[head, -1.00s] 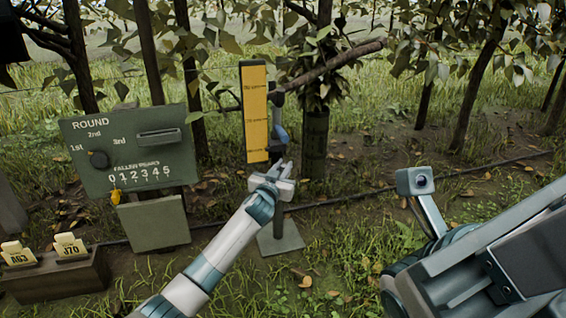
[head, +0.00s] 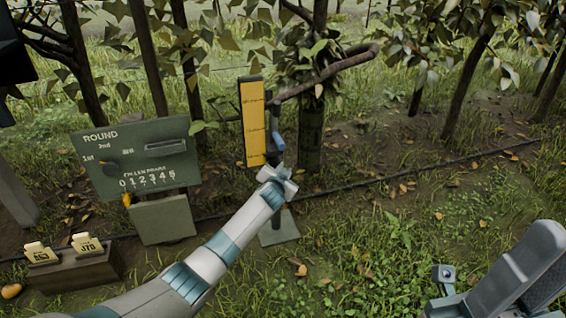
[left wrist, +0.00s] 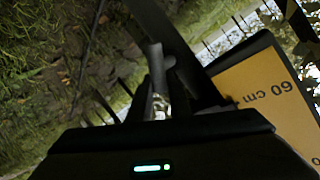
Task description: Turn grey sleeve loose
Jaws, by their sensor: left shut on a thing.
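The yellow measuring board (head: 253,121) stands upright on its post in the head view. It shows its "60 cm" mark in the left wrist view (left wrist: 265,95). My left gripper (head: 274,171) is at the post, just below the board's lower right edge. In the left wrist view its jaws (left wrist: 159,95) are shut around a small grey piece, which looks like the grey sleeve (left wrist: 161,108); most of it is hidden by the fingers. A blue-grey handle (head: 278,138) is just above the gripper. Only part of my right arm shows, at the lower right.
A green scoreboard (head: 140,160) stands left of the post. A wooden box (head: 75,272) with number tags is at the lower left. A leafy trunk (head: 312,135) stands close behind the board, with a bent branch (head: 335,68) above. A dark hose crosses the grass.

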